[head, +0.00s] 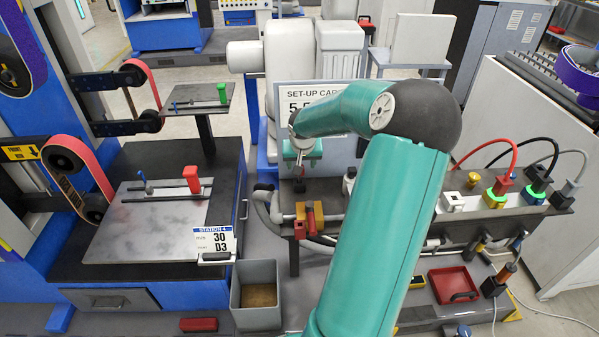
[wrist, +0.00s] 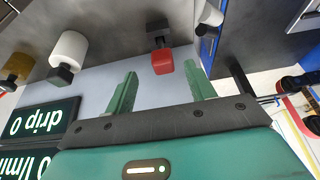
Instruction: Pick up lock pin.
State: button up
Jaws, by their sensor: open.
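Nothing in view is labelled as the lock pin, and I cannot tell for sure which piece it is. A red-ended piece on a dark stem (wrist: 163,62) shows in the wrist view, between and beyond the fingertips and apart from them. My gripper (wrist: 162,78) is open and empty. In the head view my gripper (head: 302,160) is in front of the set-up card, above the dark bench. Below it are a red-ended piece (head: 300,229) and a yellow piece (head: 310,218). My arm hides part of the bench and the card.
A metal plate (head: 125,235) at left bears a rail with a red block (head: 192,179). A grey bin (head: 257,317) stands below it. A white knob (wrist: 68,48) and lit display (wrist: 45,120) show in the wrist view. Cables and a red tray (head: 453,284) are at right.

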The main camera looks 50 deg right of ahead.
aim_at(299, 179)
jog(key=shift+w+x, duration=0.2)
jog(key=shift+x, duration=1.2)
jog(key=shift+w+x, duration=0.2)
jog(key=shift+x, duration=1.25)
jog(key=shift+d+r, duration=0.2)
jog(key=shift+c, duration=0.4)
jog(key=c, duration=1)
